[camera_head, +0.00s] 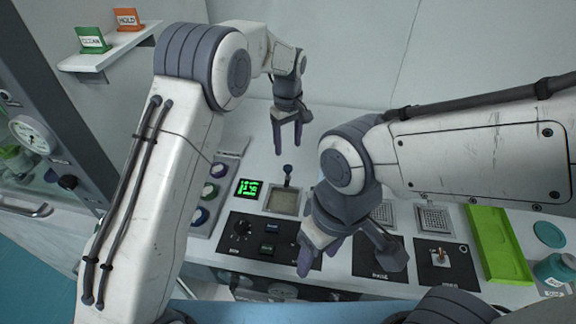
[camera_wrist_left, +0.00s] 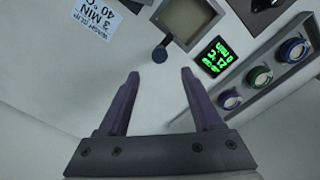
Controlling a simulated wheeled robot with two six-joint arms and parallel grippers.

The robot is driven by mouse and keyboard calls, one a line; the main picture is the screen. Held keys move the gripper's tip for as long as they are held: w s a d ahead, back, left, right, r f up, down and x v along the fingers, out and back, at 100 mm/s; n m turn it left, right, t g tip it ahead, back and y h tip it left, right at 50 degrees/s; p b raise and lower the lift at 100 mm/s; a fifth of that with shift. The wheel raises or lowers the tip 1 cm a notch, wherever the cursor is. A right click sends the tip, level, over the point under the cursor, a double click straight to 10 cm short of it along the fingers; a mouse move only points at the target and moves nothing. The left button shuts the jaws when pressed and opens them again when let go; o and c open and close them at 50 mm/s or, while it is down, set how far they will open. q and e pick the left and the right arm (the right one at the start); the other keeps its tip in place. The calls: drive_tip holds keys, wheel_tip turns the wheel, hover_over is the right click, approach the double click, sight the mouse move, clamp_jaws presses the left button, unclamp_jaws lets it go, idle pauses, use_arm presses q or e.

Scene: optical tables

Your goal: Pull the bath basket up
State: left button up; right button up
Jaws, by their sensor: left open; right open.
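The bath (camera_head: 284,201) is a small square basin with a pale rim set in the bench; its inside looks grey-beige in the left wrist view (camera_wrist_left: 192,22). A thin handle with a dark blue ball knob (camera_head: 287,169) stands at its back edge, and the knob also shows in the left wrist view (camera_wrist_left: 160,54). I take it for the basket's handle; the basket itself cannot be made out. My left gripper (camera_head: 288,151) is open and empty behind the knob, apart from it, fingers pointing down. My right gripper (camera_head: 318,262) is open in front of the bath, over the black panels.
A green-lit display (camera_head: 249,188) sits left of the bath, beside a rack of round coloured-ring items (camera_head: 209,190). Black control panels (camera_head: 268,243) lie in front. A green tray (camera_head: 497,240) is at the right.

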sight(288, 167)
use_arm(q)
wheel_tip(288, 167, down, 10)
drive_tip(key=shift+f+p, duration=0.2)
drive_tip(key=shift+p, duration=0.85)
clamp_jaws()
drive_tip(key=shift+r, duration=0.1)
idle(0.7)
